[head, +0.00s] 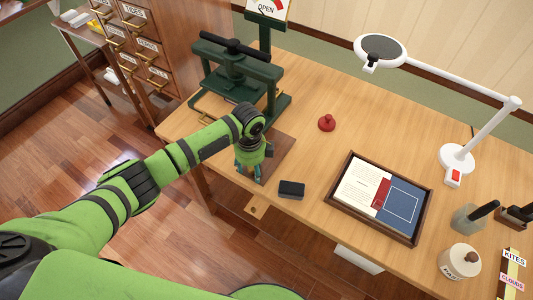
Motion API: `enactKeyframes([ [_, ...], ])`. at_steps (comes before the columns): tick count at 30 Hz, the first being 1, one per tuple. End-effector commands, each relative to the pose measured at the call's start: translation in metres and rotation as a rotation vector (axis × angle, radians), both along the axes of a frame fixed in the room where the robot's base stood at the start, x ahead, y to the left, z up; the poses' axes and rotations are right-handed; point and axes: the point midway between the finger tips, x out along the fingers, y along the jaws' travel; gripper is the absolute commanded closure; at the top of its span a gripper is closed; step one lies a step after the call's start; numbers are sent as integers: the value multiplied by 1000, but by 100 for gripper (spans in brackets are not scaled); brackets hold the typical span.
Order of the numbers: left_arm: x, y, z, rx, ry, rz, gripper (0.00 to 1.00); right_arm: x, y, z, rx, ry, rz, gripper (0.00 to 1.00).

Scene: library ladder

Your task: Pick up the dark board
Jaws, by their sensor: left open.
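The dark board is most likely the flat brown board (281,155) lying on the wooden table in front of the green press. My left gripper (250,172) points down over the board's left part and hides some of it. Its fingers are open, and nothing shows between them. I cannot tell whether the fingertips touch the board. My right gripper is out of view.
The green press (236,72) stands just behind the board. A small black block (291,189) lies to its right, near the front edge. A framed tray (381,196) with papers, a red knob (327,122) and a white lamp (457,158) are farther right.

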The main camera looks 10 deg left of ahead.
Motion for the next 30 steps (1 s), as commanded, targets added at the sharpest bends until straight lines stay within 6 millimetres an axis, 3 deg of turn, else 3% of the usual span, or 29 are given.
enactKeyframes([
  [4,0,0,0,0,0,0,45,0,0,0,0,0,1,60],
  [8,0,0,0,0,0,0,97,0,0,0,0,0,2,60],
  [9,0,0,0,0,0,0,100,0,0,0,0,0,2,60],
  [20,0,0,3,0,-1,0,100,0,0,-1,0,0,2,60],
  [23,1,0,13,-2,-3,0,100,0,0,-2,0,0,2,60],
  [30,2,0,60,-1,-7,0,100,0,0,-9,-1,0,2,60],
])
